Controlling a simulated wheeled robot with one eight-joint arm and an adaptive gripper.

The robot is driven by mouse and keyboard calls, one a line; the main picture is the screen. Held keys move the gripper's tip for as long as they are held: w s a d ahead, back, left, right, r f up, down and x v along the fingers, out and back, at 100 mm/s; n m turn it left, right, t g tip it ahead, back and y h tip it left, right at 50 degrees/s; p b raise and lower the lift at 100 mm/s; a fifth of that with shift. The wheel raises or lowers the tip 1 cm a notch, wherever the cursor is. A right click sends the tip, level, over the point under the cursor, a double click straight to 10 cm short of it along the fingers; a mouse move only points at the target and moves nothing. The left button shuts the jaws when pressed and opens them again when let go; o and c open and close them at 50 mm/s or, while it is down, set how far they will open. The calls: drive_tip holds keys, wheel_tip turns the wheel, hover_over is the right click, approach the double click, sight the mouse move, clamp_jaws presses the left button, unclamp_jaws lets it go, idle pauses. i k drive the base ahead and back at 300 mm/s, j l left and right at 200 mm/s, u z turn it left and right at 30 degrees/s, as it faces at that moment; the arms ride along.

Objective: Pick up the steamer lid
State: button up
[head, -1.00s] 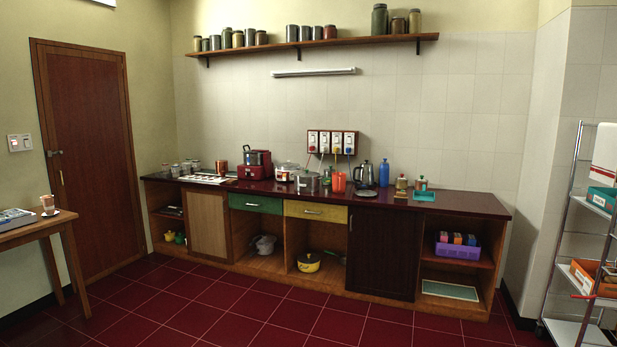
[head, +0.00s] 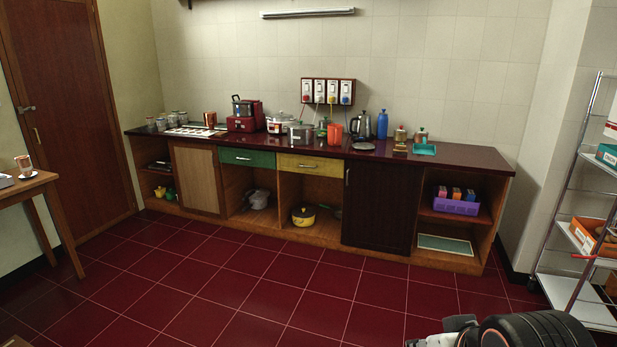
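I cannot tell for sure which lid is the steamer lid. On the dark red counter (head: 455,156), right of its left half, stands a silver pot (head: 301,134) that seems to have a lid on it. Close to its left is a white and silver cooker (head: 280,123) with a clear or shiny lid. Both are small and far off in the head view. Part of my own arm, dark and rounded, shows at the bottom right edge, far from the counter. My gripper's fingers are not in view.
A red appliance (head: 243,121), an orange cup (head: 335,134), a kettle (head: 361,125) and a blue bottle (head: 382,124) stand on the counter. A wooden table (head: 28,190) is at left, a metal rack (head: 570,225) at right. The red tiled floor (head: 240,275) between is clear.

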sight(300, 125)
drive_tip(key=i, duration=4.85)
